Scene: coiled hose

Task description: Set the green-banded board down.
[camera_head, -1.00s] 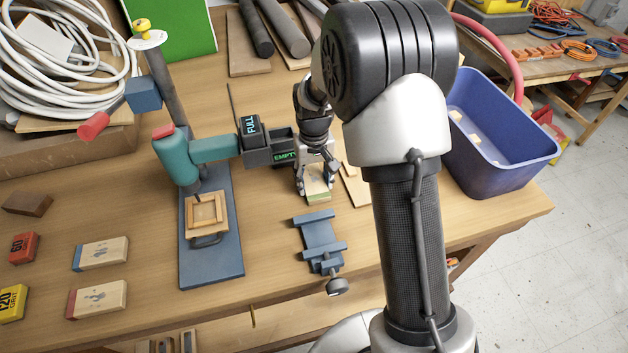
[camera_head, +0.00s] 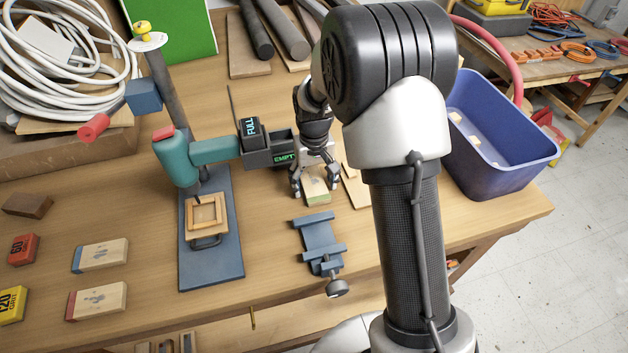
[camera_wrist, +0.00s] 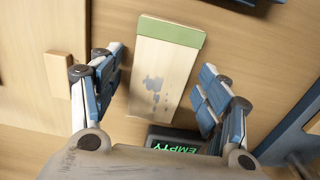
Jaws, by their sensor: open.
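The green-banded board (camera_wrist: 163,75) is a pale wooden block with a green band across one end and a dark smudge on its face. It lies flat on the bench, and in the head view the board (camera_head: 316,190) shows just below my gripper. My gripper (camera_head: 312,188) is open, and in the wrist view its fingers (camera_wrist: 155,90) stand apart on both sides of the board, with a gap on each side. The far end of the board lies near the dark box with the lit EMPTY sign (camera_wrist: 181,150).
A blue vise (camera_head: 320,243) sits in front of the board. A teal drill-like press on a blue base (camera_head: 212,260) stands to the left, its FULL/EMPTY box (camera_head: 270,157) close to my gripper. Blocks with blue (camera_head: 100,254) and red (camera_head: 97,300) bands lie left. A blue bin (camera_head: 520,170) is right.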

